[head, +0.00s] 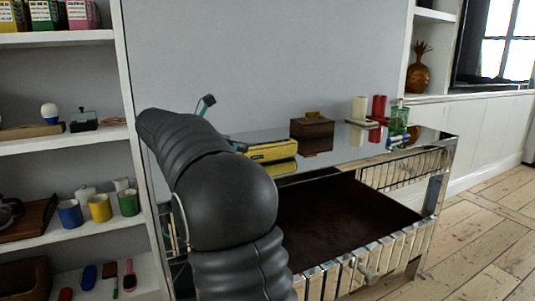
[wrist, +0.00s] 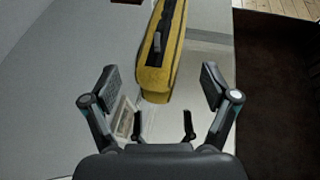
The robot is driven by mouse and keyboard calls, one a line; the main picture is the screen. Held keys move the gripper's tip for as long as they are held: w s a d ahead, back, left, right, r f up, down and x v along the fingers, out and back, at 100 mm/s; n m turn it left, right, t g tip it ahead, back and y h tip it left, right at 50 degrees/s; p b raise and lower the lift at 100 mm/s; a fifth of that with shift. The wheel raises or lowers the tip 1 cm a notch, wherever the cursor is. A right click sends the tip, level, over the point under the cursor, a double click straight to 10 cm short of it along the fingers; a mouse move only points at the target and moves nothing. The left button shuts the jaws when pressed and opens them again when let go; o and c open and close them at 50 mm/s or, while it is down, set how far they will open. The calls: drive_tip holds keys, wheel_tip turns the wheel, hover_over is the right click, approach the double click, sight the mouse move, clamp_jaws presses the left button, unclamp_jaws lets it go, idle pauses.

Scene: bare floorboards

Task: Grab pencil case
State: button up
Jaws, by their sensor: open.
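The pencil case is yellow with a dark zip strip. In the head view the pencil case (head: 271,151) lies on the mirrored table top, partly hidden behind my arm. In the wrist view the pencil case (wrist: 156,84) runs from the top edge down to a spot between and just beyond my fingertips. My gripper (wrist: 160,80) is open and empty, with one finger on either side of the case's near end. I see no contact between the fingers and the case. In the head view my gripper is mostly hidden behind my arm.
The mirrored table (head: 343,150) has an open drawer (head: 335,215) with a dark inside. A brown wooden box (head: 312,134) stands right of the case. White shelves with cups (head: 100,207) are at left.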

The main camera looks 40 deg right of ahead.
drive_tip(key=shift+x, duration=2.85)
drive_tip(key=shift+r, duration=0.15)
drive_tip(key=c, duration=1.4)
